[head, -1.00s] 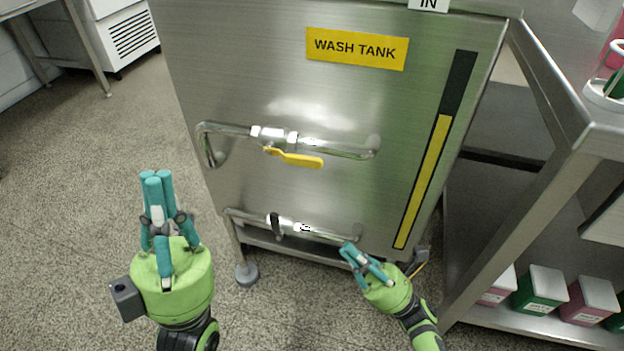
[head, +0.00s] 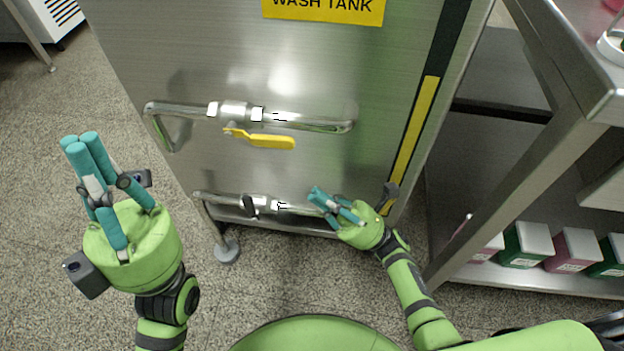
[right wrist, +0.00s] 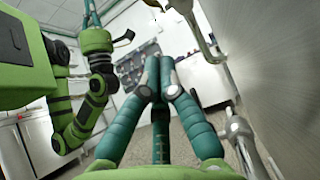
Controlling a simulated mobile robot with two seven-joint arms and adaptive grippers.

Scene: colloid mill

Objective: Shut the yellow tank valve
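The yellow valve handle (head: 262,139) is on the upper silver pipe (head: 305,122) on the front of the steel wash tank (head: 240,65). The handle points right, lying roughly along the pipe just below it. My right gripper (head: 318,195) is below and right of the handle, apart from it, in front of the lower pipe's right end. Its teal fingers meet at the tips in the right wrist view (right wrist: 160,72), with nothing between them. My left gripper (head: 82,145) is left of the tank, over the floor, fingertips bunched together and empty.
A lower pipe (head: 228,201) with a dark handle (head: 250,206) runs below the yellow valve. A steel table (head: 520,185) stands close on the right, with several pink and green containers (head: 525,245) on its lower shelf. Floor left of the tank is open.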

